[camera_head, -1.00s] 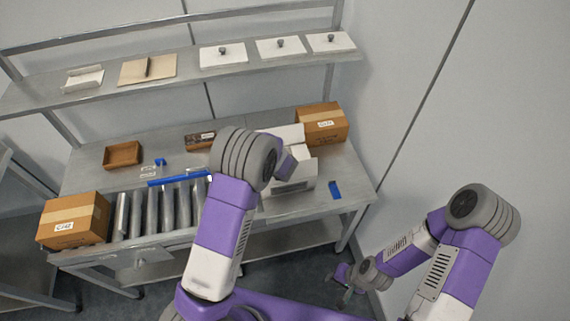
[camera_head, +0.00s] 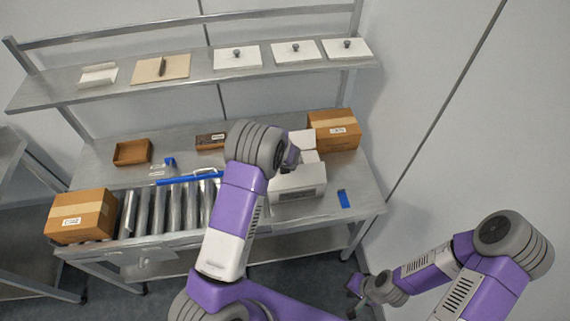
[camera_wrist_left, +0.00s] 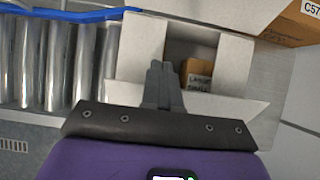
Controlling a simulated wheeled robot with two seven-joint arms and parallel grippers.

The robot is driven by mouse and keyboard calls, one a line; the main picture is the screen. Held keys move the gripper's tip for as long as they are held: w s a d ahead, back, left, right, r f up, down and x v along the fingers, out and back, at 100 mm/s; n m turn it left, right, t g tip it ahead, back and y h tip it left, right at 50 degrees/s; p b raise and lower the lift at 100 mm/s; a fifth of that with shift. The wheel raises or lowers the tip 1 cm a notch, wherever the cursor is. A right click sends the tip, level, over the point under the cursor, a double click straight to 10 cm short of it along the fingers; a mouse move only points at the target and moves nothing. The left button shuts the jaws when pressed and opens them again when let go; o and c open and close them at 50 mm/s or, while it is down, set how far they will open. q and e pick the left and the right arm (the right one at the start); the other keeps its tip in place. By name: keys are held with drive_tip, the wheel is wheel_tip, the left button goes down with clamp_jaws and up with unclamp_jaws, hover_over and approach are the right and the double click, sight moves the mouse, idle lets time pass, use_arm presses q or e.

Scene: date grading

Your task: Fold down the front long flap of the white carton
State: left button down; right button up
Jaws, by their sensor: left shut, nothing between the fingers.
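The white carton (camera_head: 298,184) stands on the bench right of the rollers, partly hidden by my left arm. In the left wrist view its top is open, with pale flaps standing at the left (camera_wrist_left: 141,45) and right (camera_wrist_left: 236,66). The front long flap (camera_wrist_left: 232,110) slants along the near side, partly behind my gripper mount. My left gripper (camera_wrist_left: 160,72) is shut and empty, its fingertips over the near part of the opening; whether it touches the flap cannot be told. My right gripper (camera_head: 362,288) hangs low at the lower right, away from the bench; its jaws are too small to read.
A brown labelled item (camera_wrist_left: 200,74) sits inside the carton. A brown box (camera_head: 333,130) stands behind right, another (camera_head: 82,215) at the left end of the rollers (camera_head: 172,208). A blue item (camera_head: 343,199) lies right of the carton. A shelf (camera_head: 200,75) runs above.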

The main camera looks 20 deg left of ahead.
use_arm(q)
drive_tip(key=shift+x, duration=1.1)
drive_tip(key=shift+w+a+r, duration=0.1)
drive_tip(key=shift+w, duration=0.05)
drive_tip(key=shift+r, duration=0.15)
idle(0.3)
drive_tip(key=shift+r+p, duration=0.55)
drive_tip(key=shift+r, duration=0.25)
